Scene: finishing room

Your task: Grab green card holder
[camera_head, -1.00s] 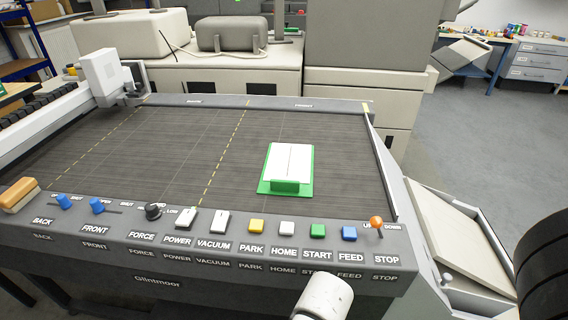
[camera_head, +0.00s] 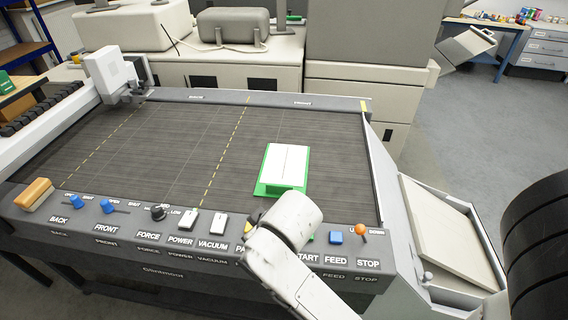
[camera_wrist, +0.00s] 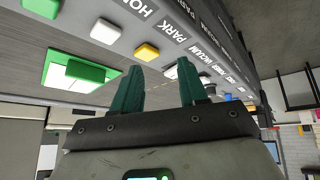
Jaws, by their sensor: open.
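The green card holder (camera_head: 262,188) lies on the dark bed of the cutting machine, right of the dashed yellow line, with a white card on it (camera_head: 287,161). In the wrist view the green holder (camera_wrist: 92,71) shows at the upper left, off to the left of the fingers. My gripper (camera_wrist: 160,88) is open and empty, its two dark green fingers apart, near the front control panel. In the head view my arm covers part of the panel in front of the holder; the fingers are not visible there.
The control panel (camera_head: 180,237) runs along the bed's front edge with several buttons, an orange knob (camera_head: 361,230) and blue levers. A white carriage (camera_head: 112,72) stands at the back left. A tilted tray (camera_head: 450,235) is at the right. The bed (camera_head: 190,150) is otherwise clear.

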